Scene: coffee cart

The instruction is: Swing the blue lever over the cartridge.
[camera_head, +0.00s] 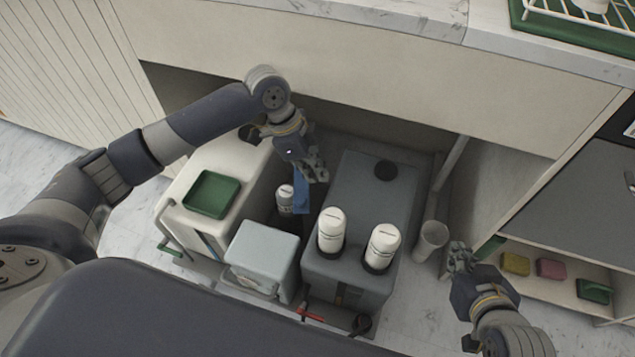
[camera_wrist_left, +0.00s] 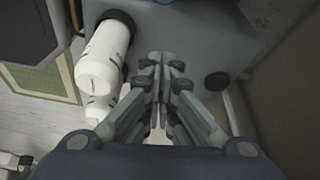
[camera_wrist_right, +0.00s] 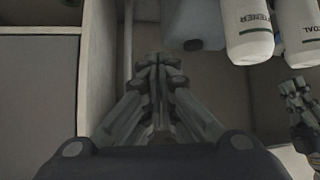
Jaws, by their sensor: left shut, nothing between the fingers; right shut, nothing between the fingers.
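The blue lever (camera_head: 301,196) stands just below my left gripper (camera_head: 318,174) in the head view, partly covered by it. I cannot tell whether they touch. A white cartridge (camera_head: 286,198) stands low beside the lever, on its left. Two more white cartridges, one (camera_head: 332,230) and another (camera_head: 382,246), stand on the grey housing (camera_head: 345,275); they also show in the right wrist view (camera_wrist_right: 247,30). My left gripper is shut and empty; its fingers show in the left wrist view (camera_wrist_left: 162,68). My right gripper (camera_head: 458,256) is shut and empty, right of the grey housing.
A white unit with a green tray (camera_head: 211,194) stands left, and a pale grey box (camera_head: 262,255) stands in front. A bin (camera_head: 431,240) is beside my right gripper. A shelf with sponges (camera_head: 515,263) is at right. The counter front (camera_head: 360,75) overhangs behind.

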